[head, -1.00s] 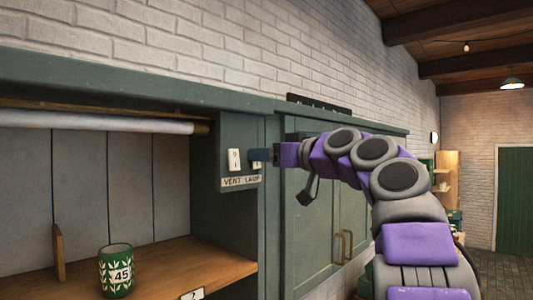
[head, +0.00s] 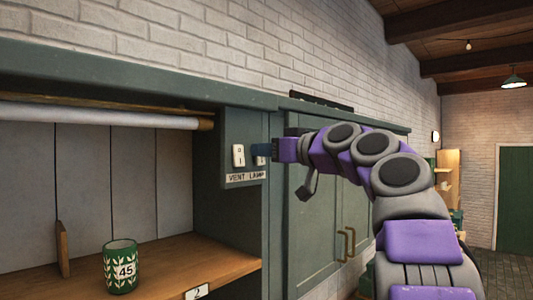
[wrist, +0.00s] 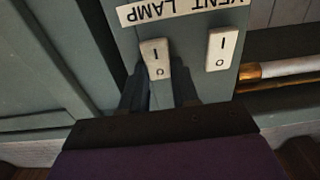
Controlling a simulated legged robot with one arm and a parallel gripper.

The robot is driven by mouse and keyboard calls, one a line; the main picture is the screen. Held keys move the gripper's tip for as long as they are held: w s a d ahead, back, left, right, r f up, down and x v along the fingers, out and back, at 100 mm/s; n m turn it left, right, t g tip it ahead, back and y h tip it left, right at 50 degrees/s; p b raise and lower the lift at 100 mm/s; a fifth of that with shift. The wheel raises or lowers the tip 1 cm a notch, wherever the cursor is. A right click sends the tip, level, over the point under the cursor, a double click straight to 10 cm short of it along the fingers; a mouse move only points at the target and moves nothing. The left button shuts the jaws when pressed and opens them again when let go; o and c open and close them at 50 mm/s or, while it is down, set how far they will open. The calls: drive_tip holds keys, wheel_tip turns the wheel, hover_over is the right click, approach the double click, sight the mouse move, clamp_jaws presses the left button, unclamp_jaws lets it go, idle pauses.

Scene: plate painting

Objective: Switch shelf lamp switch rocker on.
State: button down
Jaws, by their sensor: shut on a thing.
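The lamp switch rocker (wrist: 157,58) is a small off-white rocker marked I and O, by the upside-down word LAMP in the wrist view. My gripper (wrist: 158,92) has its dark fingers on both sides of this rocker, shut on it. The rocker's lower end in that view lies between the fingers. In the head view my gripper (head: 262,153) is at the switch panel and hides most of the lamp rocker. The vent rocker (head: 238,155) is beside it, uncovered; it also shows in the wrist view (wrist: 222,48). I cannot tell surely which way the lamp rocker is tipped.
The green switch panel has a VENT LAMP label (head: 245,177) below the rockers. Closed cabinet doors (head: 320,235) with brass handles are right of the panel.

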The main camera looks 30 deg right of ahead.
drive_tip(key=b, duration=0.2)
drive_tip(key=shift+s+a+r+n+y+b, duration=0.2)
drive_tip(key=shift+a+n+y+b, duration=0.1)
drive_tip(key=shift+y+b, duration=0.1)
drive_tip(key=shift+d+t+b, duration=0.15)
drive_tip(key=shift+t+b, duration=0.35)
drive_tip(key=shift+b, duration=0.05)
drive_tip(key=t+b, duration=0.1)
drive_tip(key=b, duration=0.1)
drive_tip(key=f+t+b, duration=0.1)
drive_tip(key=b, duration=0.2)
drive_tip(key=shift+d+f, duration=0.15)
drive_tip(key=shift+d, duration=0.1)
drive_tip(key=c, duration=0.8)
unclamp_jaws()
drive_tip(key=shift+d, duration=0.15)
drive_tip(key=shift+c, duration=0.2)
